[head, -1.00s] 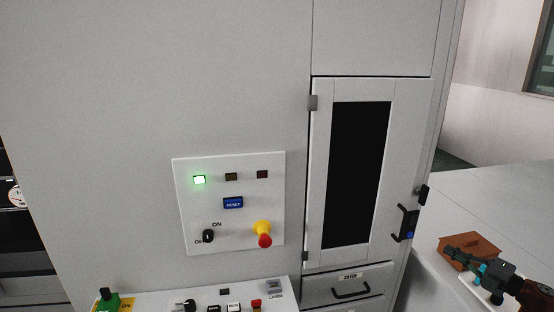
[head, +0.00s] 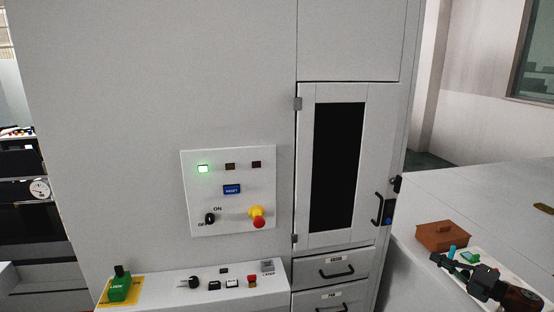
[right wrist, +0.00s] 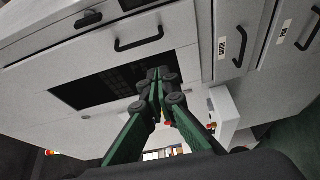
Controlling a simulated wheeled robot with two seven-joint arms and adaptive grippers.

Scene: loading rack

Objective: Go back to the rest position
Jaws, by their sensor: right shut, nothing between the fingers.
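My right gripper (head: 437,260) shows at the lower right of the head view, in front of the side counter and apart from the cabinet. In the right wrist view its two green-and-black fingers (right wrist: 157,82) meet at the tips; it is shut and empty. My left gripper is not in view.
A grey cabinet has a dark-windowed door (head: 338,170) and drawers (head: 335,270) with black handles. A control panel (head: 228,190) with a lit green lamp is on its front. A lower console (head: 200,290) juts out below. A brown box (head: 442,236) stands on the right-hand counter (head: 490,190).

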